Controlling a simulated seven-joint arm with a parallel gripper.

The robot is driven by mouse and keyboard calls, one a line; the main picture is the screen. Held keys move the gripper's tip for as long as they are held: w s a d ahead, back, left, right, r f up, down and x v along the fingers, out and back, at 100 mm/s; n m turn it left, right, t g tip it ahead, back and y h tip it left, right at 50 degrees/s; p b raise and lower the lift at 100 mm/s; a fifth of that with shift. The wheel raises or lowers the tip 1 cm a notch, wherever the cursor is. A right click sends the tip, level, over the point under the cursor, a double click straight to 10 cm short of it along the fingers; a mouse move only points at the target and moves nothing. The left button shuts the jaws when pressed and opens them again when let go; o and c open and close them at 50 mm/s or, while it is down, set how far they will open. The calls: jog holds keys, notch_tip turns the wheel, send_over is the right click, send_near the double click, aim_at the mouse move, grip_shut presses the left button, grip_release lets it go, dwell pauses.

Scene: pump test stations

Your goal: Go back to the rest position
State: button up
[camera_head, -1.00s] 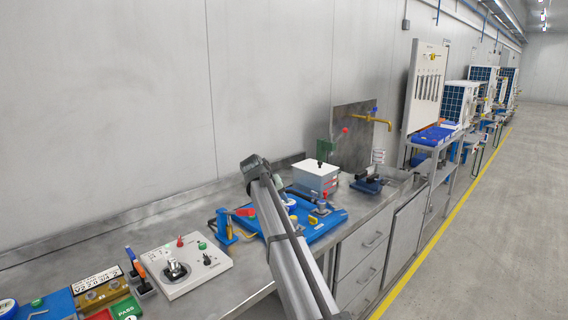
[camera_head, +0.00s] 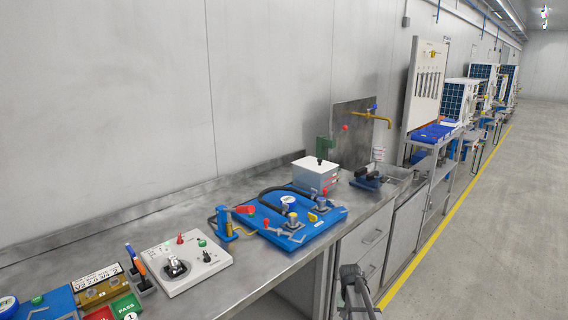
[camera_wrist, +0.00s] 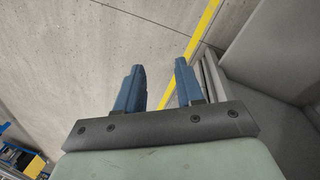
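My gripper (camera_wrist: 160,78) shows in the wrist view with two blue fingers apart and nothing between them. It points out over the grey floor and the yellow floor line (camera_wrist: 203,35). In the head view, part of my arm (camera_head: 356,288) shows at the bottom, in front of the bench drawers and clear of the benchtop. The gripper's fingers cannot be made out in the head view.
A grey cabinet surface fills the wrist view's right side. The aisle floor (camera_head: 500,240) is clear.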

jog(key=s+a+f+n+g, duration=0.1)
jog(key=s+a+f, duration=0.1)
jog(key=s+f, duration=0.7)
jog(key=s+a+f+n+g+y, duration=0.15)
jog(key=s+f, duration=0.35)
jog(key=s, duration=0.9)
jog(key=s+a+f+g+h, duration=0.1)
jog(key=s+a+f+g, duration=0.1)
jog(key=s+f, duration=0.7)
jog(key=s+a+g, duration=0.1)
jog(key=s, duration=1.5)
jog(key=shift+s+a+n+g+y, duration=0.3)
jog(key=shift+s+n+g+y, duration=0.05)
jog(key=shift+s+y, duration=0.1)
jog(key=shift+r, duration=0.1)
